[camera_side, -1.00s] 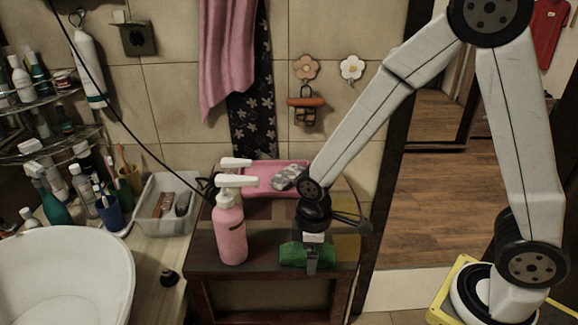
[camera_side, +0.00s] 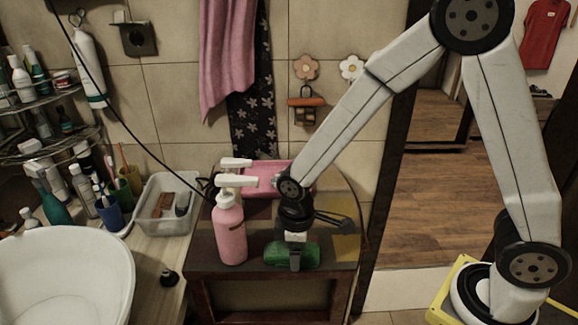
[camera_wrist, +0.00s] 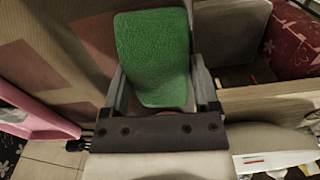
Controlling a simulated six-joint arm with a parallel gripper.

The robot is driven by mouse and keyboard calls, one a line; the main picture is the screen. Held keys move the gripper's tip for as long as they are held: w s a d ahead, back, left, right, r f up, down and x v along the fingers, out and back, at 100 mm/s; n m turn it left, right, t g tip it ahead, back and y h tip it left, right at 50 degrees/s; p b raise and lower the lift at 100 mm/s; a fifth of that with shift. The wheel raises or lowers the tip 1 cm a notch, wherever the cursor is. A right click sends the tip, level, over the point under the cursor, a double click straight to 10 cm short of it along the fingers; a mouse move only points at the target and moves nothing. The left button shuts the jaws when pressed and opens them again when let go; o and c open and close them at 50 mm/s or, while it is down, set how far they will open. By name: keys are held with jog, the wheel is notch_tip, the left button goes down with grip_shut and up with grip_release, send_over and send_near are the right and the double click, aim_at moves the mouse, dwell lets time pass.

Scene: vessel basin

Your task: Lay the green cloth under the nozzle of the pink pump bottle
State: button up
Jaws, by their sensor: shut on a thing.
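The pink pump bottle (camera_side: 230,235) stands upright on the small dark table in the side view, its white nozzle (camera_side: 246,181) pointing right. The green cloth (camera_side: 310,254) is at the table's front part, just right of the bottle and apart from it. My gripper (camera_side: 296,260) comes down on the cloth from above and is shut on it. In the wrist view the cloth (camera_wrist: 153,50) lies between the two fingers and sticks out beyond them. Whether the cloth touches the tabletop is hard to tell.
A second white pump head (camera_side: 235,163) shows behind the bottle. A pink tray (camera_side: 262,178) lies at the back of the table (camera_side: 215,255). A clear bin (camera_side: 152,222) and a white basin (camera_side: 70,280) are at left. The tabletop's right side is bare.

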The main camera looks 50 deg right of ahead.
aim_at(283, 247)
jog(key=shift+w+a, duration=0.9)
jog(key=shift+w, duration=0.15)
jog(key=o, duration=1.1)
jog(key=shift+c, duration=0.2)
jog(key=shift+r, duration=0.15)
jog(key=shift+r, duration=3.8)
jog(key=shift+d, duration=0.1)
